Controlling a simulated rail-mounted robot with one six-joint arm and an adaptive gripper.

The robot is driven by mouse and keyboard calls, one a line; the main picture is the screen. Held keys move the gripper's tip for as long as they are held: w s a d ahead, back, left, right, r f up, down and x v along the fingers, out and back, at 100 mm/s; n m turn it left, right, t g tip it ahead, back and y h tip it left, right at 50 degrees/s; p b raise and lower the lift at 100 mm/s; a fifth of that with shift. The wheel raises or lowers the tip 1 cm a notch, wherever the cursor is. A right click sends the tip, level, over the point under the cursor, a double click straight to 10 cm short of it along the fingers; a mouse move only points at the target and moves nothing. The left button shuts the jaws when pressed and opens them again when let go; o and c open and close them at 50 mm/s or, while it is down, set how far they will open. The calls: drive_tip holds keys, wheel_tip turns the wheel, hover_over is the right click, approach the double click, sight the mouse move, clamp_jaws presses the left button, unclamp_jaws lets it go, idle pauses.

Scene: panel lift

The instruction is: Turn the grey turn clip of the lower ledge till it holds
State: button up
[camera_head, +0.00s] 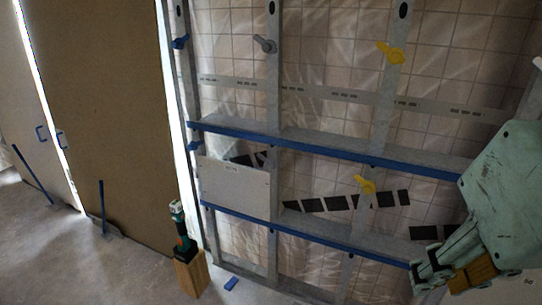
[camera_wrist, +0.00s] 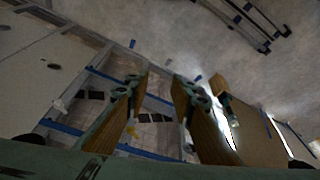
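The lower ledge (camera_head: 300,232) is a metal rail with a blue front edge, crossing the stud frame. A pale panel piece (camera_head: 232,187) stands on its left part. Near this ledge I see a blue turn clip (camera_head: 195,147) and a yellow turn clip (camera_head: 365,184). I cannot clearly make out a grey clip there. A grey turn clip (camera_head: 265,44) shows higher, above the upper ledge. My gripper (camera_head: 424,278) is at the lower right, apart from the clips. In the wrist view its two wood-faced fingers (camera_wrist: 158,84) stand apart with nothing between them.
The upper ledge (camera_head: 320,148) crosses above the panel piece. Another blue clip (camera_head: 180,41) and yellow clip (camera_head: 390,52) sit on the studs higher up. A cordless driver (camera_head: 181,235) stands on a wooden block (camera_head: 191,273) at the frame's lower left. Brown boards (camera_head: 100,110) lean at the left.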

drive_tip(key=shift+o, duration=0.2)
drive_tip(key=shift+o, duration=1.3)
drive_tip(key=w+d+n+g+h+p, duration=0.2)
drive_tip(key=w+d+n+h, duration=0.55)
drive_tip(key=w, duration=0.65)
drive_tip(key=w+n+t+h+p, duration=0.2)
drive_tip(key=w+n, duration=0.6)
drive_tip(key=w, duration=0.9)
drive_tip(key=w+a+f+n+t+b, duration=0.1)
drive_tip(key=w+a+f+n+t, duration=0.25)
drive_tip(key=w+a, duration=0.55)
drive_tip(key=w+a+f+n+t, duration=0.2)
drive_tip(key=w+a+f+n, duration=0.2)
drive_tip(key=w+a, duration=0.45)
drive_tip(key=w+a+f+n+t+y, duration=0.1)
drive_tip(key=w+a+f+n+y, duration=0.1)
drive_tip(key=a+f, duration=0.4)
drive_tip(key=w+a+f+n+t+y, duration=0.2)
drive_tip(key=w+a+f+n, duration=0.3)
drive_tip(key=a, duration=1)
wheel_tip(320, 180, down, 2)
drive_tip(key=shift+w+f+y+b, duration=0.15)
drive_tip(key=shift+y+b, duration=0.2)
drive_tip(key=shift+y, duration=0.5)
